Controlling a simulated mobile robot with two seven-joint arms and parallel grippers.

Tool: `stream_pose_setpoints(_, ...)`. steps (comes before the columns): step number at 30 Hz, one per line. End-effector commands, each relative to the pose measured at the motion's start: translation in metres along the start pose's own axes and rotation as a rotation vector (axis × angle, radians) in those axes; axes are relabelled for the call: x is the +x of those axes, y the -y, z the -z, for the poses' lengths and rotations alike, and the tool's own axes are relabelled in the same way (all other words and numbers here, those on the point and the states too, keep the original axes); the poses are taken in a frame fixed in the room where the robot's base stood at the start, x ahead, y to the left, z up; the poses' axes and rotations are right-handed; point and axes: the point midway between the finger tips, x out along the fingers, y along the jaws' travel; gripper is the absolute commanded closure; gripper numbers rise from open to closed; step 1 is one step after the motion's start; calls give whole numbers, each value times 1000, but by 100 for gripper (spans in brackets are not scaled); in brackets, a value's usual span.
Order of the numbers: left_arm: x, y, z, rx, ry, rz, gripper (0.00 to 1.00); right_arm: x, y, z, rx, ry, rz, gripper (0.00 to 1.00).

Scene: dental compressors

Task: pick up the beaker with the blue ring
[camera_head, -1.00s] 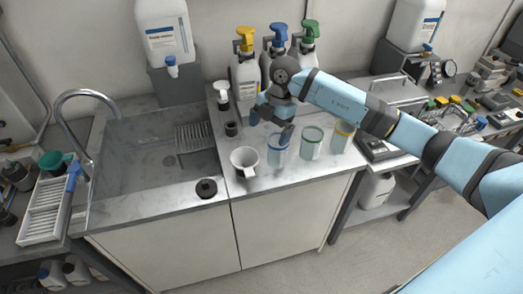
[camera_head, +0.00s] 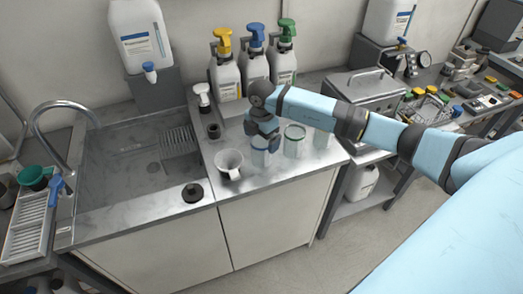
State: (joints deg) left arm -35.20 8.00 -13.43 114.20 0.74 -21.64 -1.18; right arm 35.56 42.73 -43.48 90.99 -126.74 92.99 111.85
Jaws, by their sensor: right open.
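The beaker with the blue ring (camera_head: 259,158) stands upright on the metal counter; its rim is partly hidden by my right gripper. My right gripper (camera_head: 264,143) is open and points down at the top of this beaker. I cannot tell whether the fingers touch it or are around it. A beaker with a green ring (camera_head: 294,144) stands just to the right. Another clear beaker (camera_head: 322,139) stands further right, its top hidden behind my right arm. My left gripper is not in view.
Spray bottles with yellow (camera_head: 225,75), blue (camera_head: 256,65) and green (camera_head: 286,60) heads stand behind. A sink (camera_head: 130,175) lies left, with a black round stopper (camera_head: 193,192) near its front edge.

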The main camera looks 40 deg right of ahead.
Motion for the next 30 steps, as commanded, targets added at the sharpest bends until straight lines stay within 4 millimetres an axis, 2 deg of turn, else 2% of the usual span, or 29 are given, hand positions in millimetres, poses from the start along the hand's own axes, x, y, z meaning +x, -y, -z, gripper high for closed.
stream_pose_setpoints(3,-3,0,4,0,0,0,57,18,1,1,-1,-1,3,0)
stream_pose_setpoints(6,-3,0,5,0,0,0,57,27,1,1,-1,0,3,0)
stream_pose_setpoints(14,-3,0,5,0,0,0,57,30,1,1,-2,0,1,0)
stream_pose_setpoints(21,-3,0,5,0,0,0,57,30,1,1,-2,0,1,50)
stream_pose_setpoints(30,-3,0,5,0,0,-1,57,28,1,0,-2,0,0,50)
